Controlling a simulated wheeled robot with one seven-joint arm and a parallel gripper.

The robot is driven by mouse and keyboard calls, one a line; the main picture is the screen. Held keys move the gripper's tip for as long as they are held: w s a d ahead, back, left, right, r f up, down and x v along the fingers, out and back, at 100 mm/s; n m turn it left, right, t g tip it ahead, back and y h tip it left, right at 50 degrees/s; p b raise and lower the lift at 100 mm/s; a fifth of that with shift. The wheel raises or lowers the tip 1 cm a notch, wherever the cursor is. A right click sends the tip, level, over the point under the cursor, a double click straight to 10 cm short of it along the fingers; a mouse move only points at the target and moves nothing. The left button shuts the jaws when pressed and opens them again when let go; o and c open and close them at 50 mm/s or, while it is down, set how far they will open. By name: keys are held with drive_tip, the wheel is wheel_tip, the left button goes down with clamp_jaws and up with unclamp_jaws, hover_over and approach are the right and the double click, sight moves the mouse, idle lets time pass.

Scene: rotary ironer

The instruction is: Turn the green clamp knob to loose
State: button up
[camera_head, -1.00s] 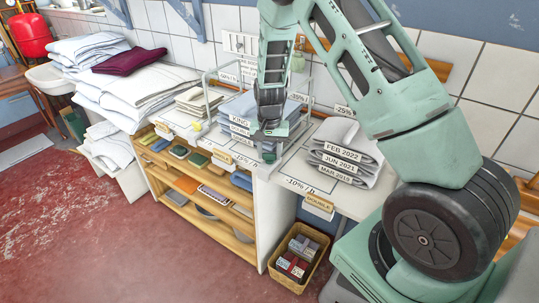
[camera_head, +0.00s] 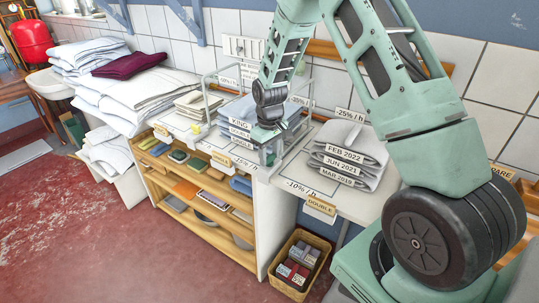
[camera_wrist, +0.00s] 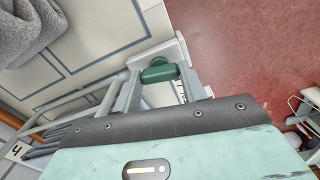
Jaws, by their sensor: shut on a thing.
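The green clamp knob (camera_wrist: 159,71) shows in the wrist view between my two fingers, at the edge of the white work surface. My gripper (camera_wrist: 158,80) is shut on the knob, with a finger on each side of it. In the head view my gripper (camera_head: 268,152) is at the front edge of the table, beside the wire rack, and mostly hides the knob. The knob's exact turn angle cannot be told.
A wire rack with folded linen labelled KING (camera_head: 238,122) stands just left of my gripper. Grey folded stacks with date labels (camera_head: 345,158) lie to the right. Below are a wooden shelf (camera_head: 200,225) and a basket (camera_head: 298,262). The red floor in front is clear.

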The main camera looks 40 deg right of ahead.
sight(269, 156)
drive_tip(key=shift+n, duration=1)
drive_tip(key=o, duration=1)
drive_tip(key=shift+r, duration=0.1)
wheel_tip(269, 156, up, 17)
drive_tip(key=shift+r+b, duration=0.15)
drive_tip(key=shift+b, duration=1.05)
